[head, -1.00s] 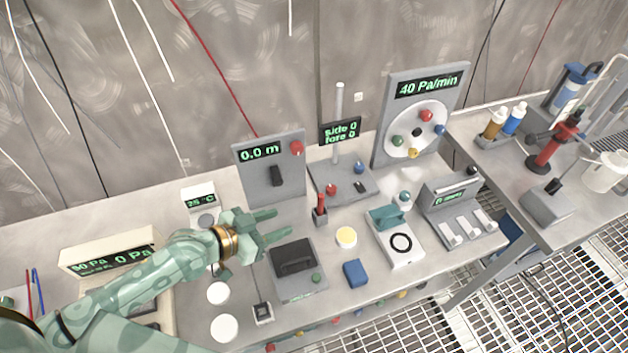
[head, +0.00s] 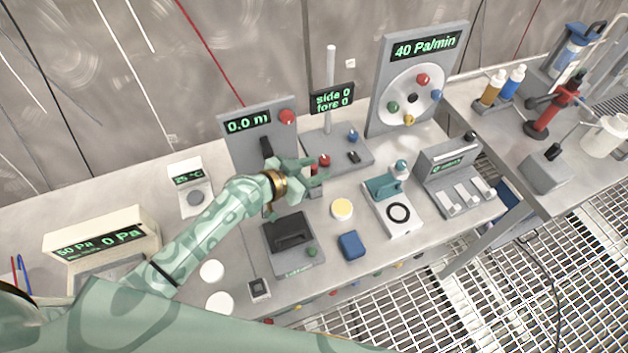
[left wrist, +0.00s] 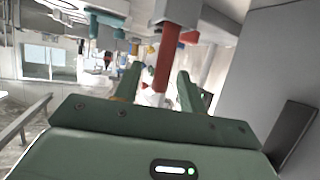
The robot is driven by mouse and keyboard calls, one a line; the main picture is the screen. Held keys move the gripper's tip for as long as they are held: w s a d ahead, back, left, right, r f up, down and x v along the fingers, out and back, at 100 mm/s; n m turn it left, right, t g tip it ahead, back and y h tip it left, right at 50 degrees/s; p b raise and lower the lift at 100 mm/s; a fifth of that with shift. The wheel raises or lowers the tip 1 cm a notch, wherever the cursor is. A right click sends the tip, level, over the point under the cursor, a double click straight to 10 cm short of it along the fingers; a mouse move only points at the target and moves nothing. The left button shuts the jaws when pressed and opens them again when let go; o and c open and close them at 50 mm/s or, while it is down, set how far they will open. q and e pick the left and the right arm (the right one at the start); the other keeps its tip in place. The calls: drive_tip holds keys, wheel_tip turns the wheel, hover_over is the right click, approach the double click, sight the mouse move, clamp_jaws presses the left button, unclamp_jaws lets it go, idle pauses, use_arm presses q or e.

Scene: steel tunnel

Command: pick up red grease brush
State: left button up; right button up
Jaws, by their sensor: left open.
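The red grease brush (head: 313,174) stands in a small grey holder (head: 316,190) on the bench, partly hidden by my left gripper in the head view. My left gripper (head: 321,169) is open, its fingers at the brush handle. In the left wrist view the red handle (left wrist: 164,62) shows between the two open fingers (left wrist: 160,72), with the grey holder (left wrist: 178,12) at the top of the picture. I cannot tell whether a finger touches the handle. My right gripper is not in view.
A panel reading 0.0 m (head: 245,150) stands close behind the left gripper. A dark-topped grey box (head: 293,265), yellow disc (head: 342,209) and blue block (head: 351,245) lie nearer the front.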

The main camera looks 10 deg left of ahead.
use_arm(q)
drive_tip(key=x, duration=0.2)
drive_tip(key=shift+w+d+f, duration=0.15)
drive_tip(key=shift+w+f, duration=0.05)
drive_tip(key=shift+f, duration=0.05)
drive_tip(key=shift+r, duration=0.1)
drive_tip(key=shift+c, duration=0.3)
clamp_jaws()
